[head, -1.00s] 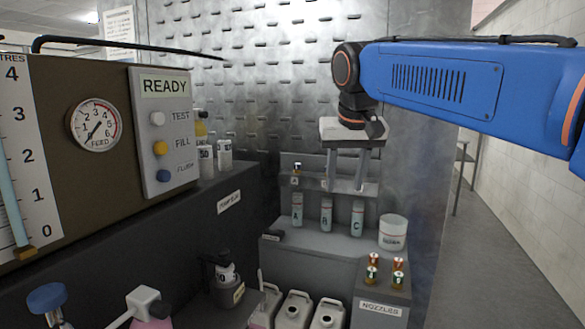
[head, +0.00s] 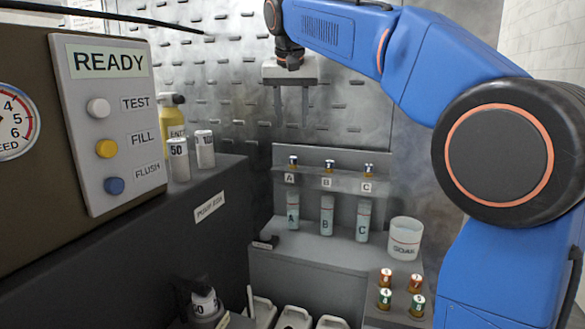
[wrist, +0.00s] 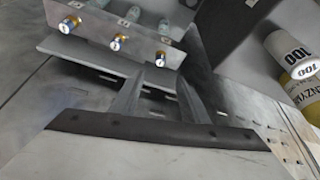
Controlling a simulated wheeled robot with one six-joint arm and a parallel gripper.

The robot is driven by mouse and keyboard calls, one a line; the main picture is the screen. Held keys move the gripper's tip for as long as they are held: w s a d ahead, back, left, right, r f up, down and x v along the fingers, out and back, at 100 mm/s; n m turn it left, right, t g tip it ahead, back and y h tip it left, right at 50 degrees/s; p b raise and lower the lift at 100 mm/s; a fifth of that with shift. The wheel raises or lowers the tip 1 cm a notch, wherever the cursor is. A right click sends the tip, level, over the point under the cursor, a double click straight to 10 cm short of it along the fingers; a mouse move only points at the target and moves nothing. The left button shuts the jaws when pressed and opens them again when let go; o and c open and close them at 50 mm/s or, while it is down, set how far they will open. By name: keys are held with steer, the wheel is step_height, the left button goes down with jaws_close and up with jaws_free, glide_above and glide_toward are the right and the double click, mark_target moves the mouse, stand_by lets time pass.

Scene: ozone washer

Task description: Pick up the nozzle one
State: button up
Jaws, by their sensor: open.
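Several small nozzles with numbered caps stand on the nozzle block at lower right in the head view: a red-capped back left one (head: 386,277), a red-capped back right one (head: 416,283), and green-capped front ones (head: 385,298). The cap numbers are too small to read surely, so I cannot tell which is one. Three brass nozzles with blue-and-white caps stand on the shelf at A (head: 292,162), B (head: 328,166) and C (head: 368,170). They also show in the wrist view (wrist: 117,42). My gripper (head: 292,112) is open and empty, above the shelf before the metal wall.
Tubes A, B and C (head: 327,215) stand below the shelf (head: 350,184), beside a SOAK beaker (head: 405,238). The READY panel (head: 105,120) and a dark counter (head: 220,182) are at left, with bottles (head: 205,150).

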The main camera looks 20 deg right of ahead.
mark_target(293, 158)
steer(key=x, duration=1.3)
jaws_close()
